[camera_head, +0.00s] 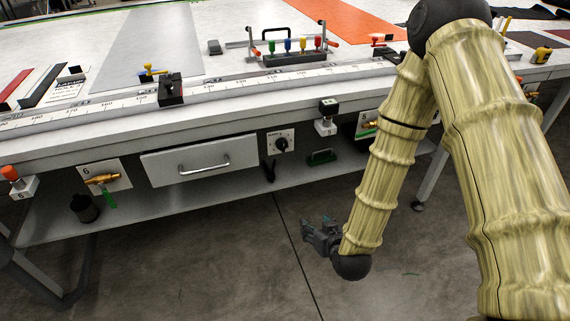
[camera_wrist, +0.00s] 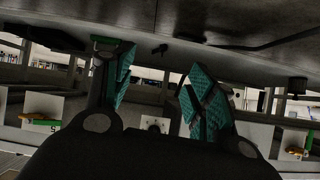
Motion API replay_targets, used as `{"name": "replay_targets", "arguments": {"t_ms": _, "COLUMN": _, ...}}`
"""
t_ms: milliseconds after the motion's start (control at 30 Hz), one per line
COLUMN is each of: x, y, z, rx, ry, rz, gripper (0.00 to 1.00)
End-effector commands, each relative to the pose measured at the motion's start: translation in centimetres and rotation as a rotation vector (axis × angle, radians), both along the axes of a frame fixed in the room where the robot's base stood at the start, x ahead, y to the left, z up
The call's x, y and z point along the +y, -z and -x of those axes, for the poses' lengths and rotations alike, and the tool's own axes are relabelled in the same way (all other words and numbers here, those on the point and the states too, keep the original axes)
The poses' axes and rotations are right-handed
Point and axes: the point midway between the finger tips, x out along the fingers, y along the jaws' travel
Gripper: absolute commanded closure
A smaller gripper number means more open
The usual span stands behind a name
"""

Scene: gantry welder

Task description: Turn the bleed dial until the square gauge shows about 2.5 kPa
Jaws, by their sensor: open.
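A black dial (camera_head: 282,145) on a square white plate is on the table's front, right of the drawer. In the wrist view, which is upside down, a small white plate with a dark centre (camera_wrist: 154,125) shows between my fingers; it appears to be the same dial. My gripper (camera_head: 318,232) is open and empty, low over the floor, below and in front of the dial and apart from it. Its teal-padded fingers (camera_wrist: 160,88) are spread in the wrist view. I cannot pick out a square gauge with certainty, and no kPa reading is legible.
A drawer (camera_head: 199,160) and a green-handled brass valve (camera_head: 103,180) are left of the dial. A black-topped white block (camera_head: 327,117) is on the edge to its right. A lower shelf (camera_head: 150,208) runs underneath. The floor (camera_head: 235,255) around my gripper is clear.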

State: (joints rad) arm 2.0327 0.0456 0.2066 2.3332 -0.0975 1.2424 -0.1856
Motion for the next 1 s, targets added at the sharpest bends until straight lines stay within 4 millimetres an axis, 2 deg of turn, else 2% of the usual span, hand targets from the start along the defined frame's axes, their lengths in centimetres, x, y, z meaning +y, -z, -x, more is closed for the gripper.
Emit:
{"name": "replay_targets", "arguments": {"t_ms": 33, "x": 1.3, "y": -0.9, "z": -2.5, "rx": -0.102, "ry": -0.01, "rz": -0.017, "gripper": 0.44}}
{"name": "replay_targets", "arguments": {"t_ms": 100, "x": 2.7, "y": -3.7, "z": -5.0, "rx": -0.227, "ry": -0.023, "rz": -0.037, "gripper": 0.44}}
{"name": "replay_targets", "arguments": {"t_ms": 200, "x": 4.3, "y": -7.5, "z": -7.5, "rx": -0.379, "ry": -0.032, "rz": -0.059, "gripper": 0.44}}
{"name": "replay_targets", "arguments": {"t_ms": 300, "x": 5.3, "y": -10.4, "z": -8.9, "rx": -0.487, "ry": -0.036, "rz": -0.076, "gripper": 0.44}}
{"name": "replay_targets", "arguments": {"t_ms": 400, "x": 5.9, "y": -12.3, "z": -9.6, "rx": -0.552, "ry": -0.037, "rz": -0.086, "gripper": 0.44}}
{"name": "replay_targets", "arguments": {"t_ms": 500, "x": 6.2, "y": -13.2, "z": -10.1, "rx": -0.581, "ry": -0.037, "rz": -0.09, "gripper": 0.44}}
{"name": "replay_targets", "arguments": {"t_ms": 667, "x": 6.6, "y": -13.4, "z": -11.4, "rx": -0.584, "ry": -0.037, "rz": -0.091, "gripper": 0.44}}
{"name": "replay_targets", "arguments": {"t_ms": 1000, "x": 8.3, "y": -13.3, "z": -16.5, "rx": -0.581, "ry": -0.036, "rz": -0.09, "gripper": 0.44}}
